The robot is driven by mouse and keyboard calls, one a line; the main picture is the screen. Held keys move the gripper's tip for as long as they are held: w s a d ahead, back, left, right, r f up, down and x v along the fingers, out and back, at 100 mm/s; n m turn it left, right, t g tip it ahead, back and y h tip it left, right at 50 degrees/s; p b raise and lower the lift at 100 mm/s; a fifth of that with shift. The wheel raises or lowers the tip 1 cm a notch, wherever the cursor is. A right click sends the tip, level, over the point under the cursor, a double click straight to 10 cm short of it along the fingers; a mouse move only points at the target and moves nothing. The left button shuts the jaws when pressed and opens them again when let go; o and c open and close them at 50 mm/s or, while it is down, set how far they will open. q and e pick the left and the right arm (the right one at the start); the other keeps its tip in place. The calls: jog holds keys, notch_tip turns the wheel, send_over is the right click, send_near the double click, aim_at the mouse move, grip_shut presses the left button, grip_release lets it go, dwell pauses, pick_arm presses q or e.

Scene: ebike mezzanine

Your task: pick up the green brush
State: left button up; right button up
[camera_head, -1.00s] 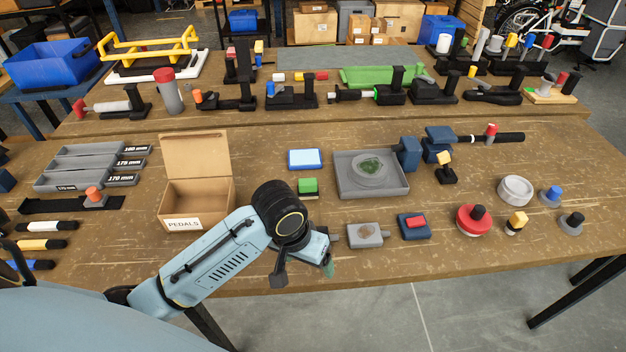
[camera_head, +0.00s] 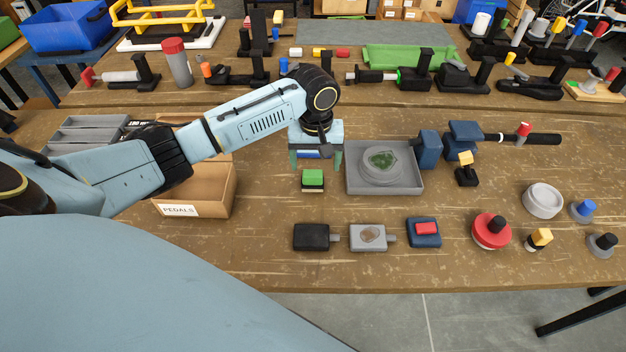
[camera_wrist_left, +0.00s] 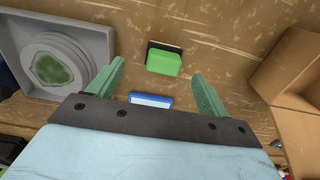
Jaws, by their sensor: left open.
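The green brush (camera_head: 313,178), a small green block on a dark base, stands on the wooden workbench left of the grey tray. It also shows in the left wrist view (camera_wrist_left: 163,62), just beyond the fingertips. My left gripper (camera_head: 316,166) is open and points down just behind the brush in the head view. In the left wrist view its two green fingers (camera_wrist_left: 158,70) are spread apart, with nothing between their tips. My right gripper is not in view.
A grey tray (camera_head: 413,184) with a round dish stands close right of the brush. A cardboard pedals box (camera_head: 215,195) is to the left. A blue-and-white block (camera_wrist_left: 151,100) is partly hidden by my gripper. Pedals (camera_head: 311,237) lie in front.

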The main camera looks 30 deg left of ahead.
aim_at(313, 173)
pick_arm(q)
jog(key=shift+f, duration=0.9)
jog(key=shift+a+f, duration=0.2)
jog(key=shift+f, duration=1.15)
jog(key=shift+a+f, duration=0.2)
jog(key=shift+f, duration=1.1)
jog(key=c, duration=1.1)
